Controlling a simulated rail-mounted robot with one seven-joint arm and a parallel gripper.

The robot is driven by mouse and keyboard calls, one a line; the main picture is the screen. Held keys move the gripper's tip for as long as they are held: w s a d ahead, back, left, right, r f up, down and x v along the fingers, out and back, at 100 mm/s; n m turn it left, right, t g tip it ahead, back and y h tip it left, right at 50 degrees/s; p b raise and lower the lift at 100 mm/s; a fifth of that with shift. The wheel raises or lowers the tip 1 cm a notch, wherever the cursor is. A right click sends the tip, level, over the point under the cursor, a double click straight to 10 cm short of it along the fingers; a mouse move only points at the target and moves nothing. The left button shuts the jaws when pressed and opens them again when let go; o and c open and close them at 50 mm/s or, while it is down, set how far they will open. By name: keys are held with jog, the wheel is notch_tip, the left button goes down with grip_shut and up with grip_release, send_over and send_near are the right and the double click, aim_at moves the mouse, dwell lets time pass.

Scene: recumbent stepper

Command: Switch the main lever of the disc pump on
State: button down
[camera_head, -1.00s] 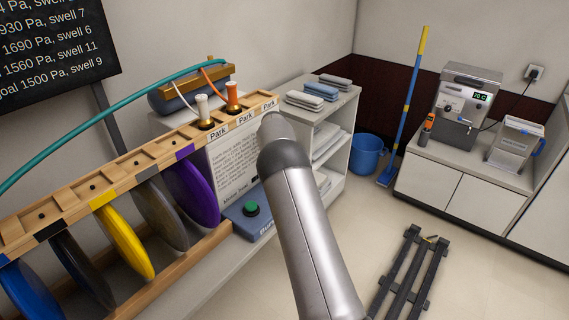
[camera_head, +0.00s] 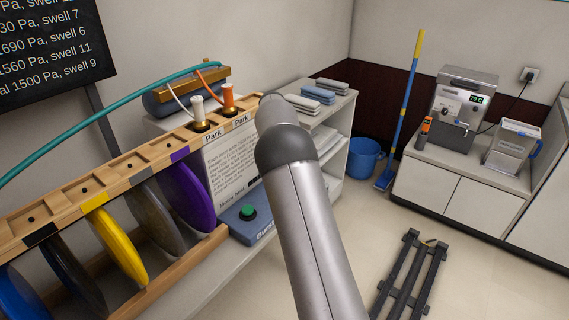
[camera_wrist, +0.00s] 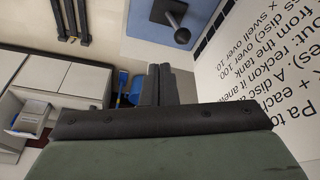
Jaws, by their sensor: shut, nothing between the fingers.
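The disc pump's wooden rack (camera_head: 75,200) stands at the left in the head view, with coloured discs, such as a yellow one (camera_head: 115,245) and a purple one (camera_head: 187,195), hanging below it. A blue panel (camera_head: 245,222) with a green button (camera_head: 248,211) sits at its right end. In the wrist view, a lever with a dark ball knob (camera_wrist: 182,36) stands on a grey plate on a blue surface (camera_wrist: 140,45). I cannot tell which way it is set. My gripper (camera_wrist: 163,72) is shut and empty, apart from the knob in the picture. My arm hides it in the head view.
A printed board (camera_head: 230,160) stands close to my arm and fills the right of the wrist view. White and orange plugs sit in the rack's top. A white shelf (camera_head: 343,125), blue bucket (camera_head: 366,156) and broom (camera_head: 408,110) stand behind. The floor at right is partly clear.

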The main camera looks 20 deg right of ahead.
jog(key=v, duration=0.3)
jog(key=shift+w+a+r, duration=0.25)
jog(key=shift+r, duration=0.2)
